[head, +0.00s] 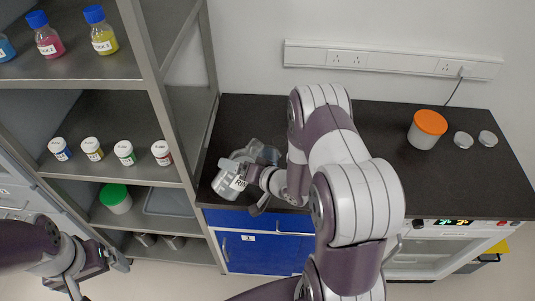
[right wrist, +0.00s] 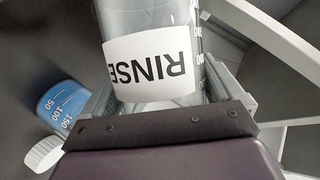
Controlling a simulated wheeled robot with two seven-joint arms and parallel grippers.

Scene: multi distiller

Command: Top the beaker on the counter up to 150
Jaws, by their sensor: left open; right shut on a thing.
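My right gripper (head: 254,187) is shut on a clear bottle (head: 228,182) with a white label, held tilted over the left part of the counter. In the right wrist view the bottle (right wrist: 150,65) reads RINSE, upside down, between the fingers. A vessel with a blue surface (right wrist: 62,103) and marks 50, 100 and 150 shows left of it, with a white round piece beside it. In the head view a clear grey vessel (head: 264,153) stands behind the bottle, partly hidden; its level cannot be read. My left gripper (head: 98,277) is open and empty at lower left, away from the counter.
A metal shelf (head: 122,175) at left holds capped bottles, several small jars and a green-lidded tub (head: 116,198). On the dark counter (head: 385,170), an orange-lidded jar (head: 427,130) and two small round pieces stand at right. The counter's middle is partly hidden by my right arm.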

